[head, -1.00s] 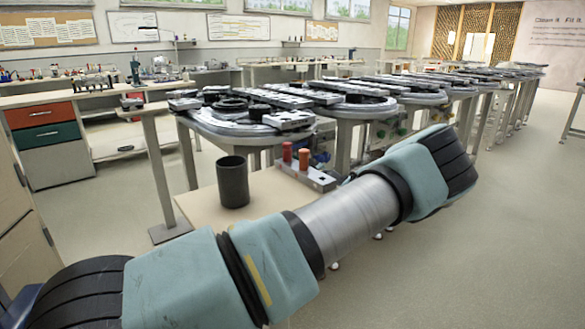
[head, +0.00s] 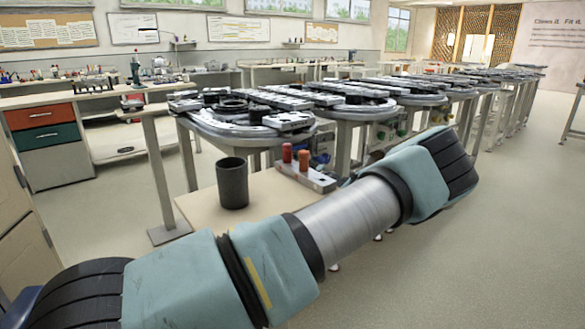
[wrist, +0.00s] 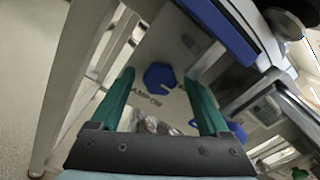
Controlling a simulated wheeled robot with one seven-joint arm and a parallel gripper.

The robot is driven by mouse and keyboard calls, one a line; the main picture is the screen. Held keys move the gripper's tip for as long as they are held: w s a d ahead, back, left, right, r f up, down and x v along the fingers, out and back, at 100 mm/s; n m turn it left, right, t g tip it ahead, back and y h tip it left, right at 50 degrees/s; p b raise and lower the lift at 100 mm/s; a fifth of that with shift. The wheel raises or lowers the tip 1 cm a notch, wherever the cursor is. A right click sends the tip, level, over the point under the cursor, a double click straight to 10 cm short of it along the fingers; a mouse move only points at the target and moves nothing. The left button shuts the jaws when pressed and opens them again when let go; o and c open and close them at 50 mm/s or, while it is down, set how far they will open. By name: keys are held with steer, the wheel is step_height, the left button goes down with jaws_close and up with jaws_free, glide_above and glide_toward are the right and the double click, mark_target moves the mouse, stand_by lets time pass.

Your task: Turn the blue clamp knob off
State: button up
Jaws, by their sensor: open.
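My gripper (wrist: 159,84) is open, with one green finger on each side of the knob in the picture. The knob shows between the fingertips; I cannot tell how far ahead of them it is. A second blue round part (wrist: 236,131) shows right of the right finger, partly hidden by it. In the head view my arm crosses the front, and my gripper and the knob cannot be made out.
The ring track table (head: 235,132) runs back to the right on grey legs. A small table (head: 190,205) holds a dark cup (head: 232,184) and a block with orange and red cylinders (head: 305,172). A blue bar (wrist: 222,30) lies above the knob. Open floor is at right.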

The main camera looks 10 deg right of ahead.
steer(key=v, duration=1)
steer(key=shift+s+d+b, duration=0.2)
steer(key=shift+s+b, duration=0.1)
steer(key=shift+b, duration=0.15)
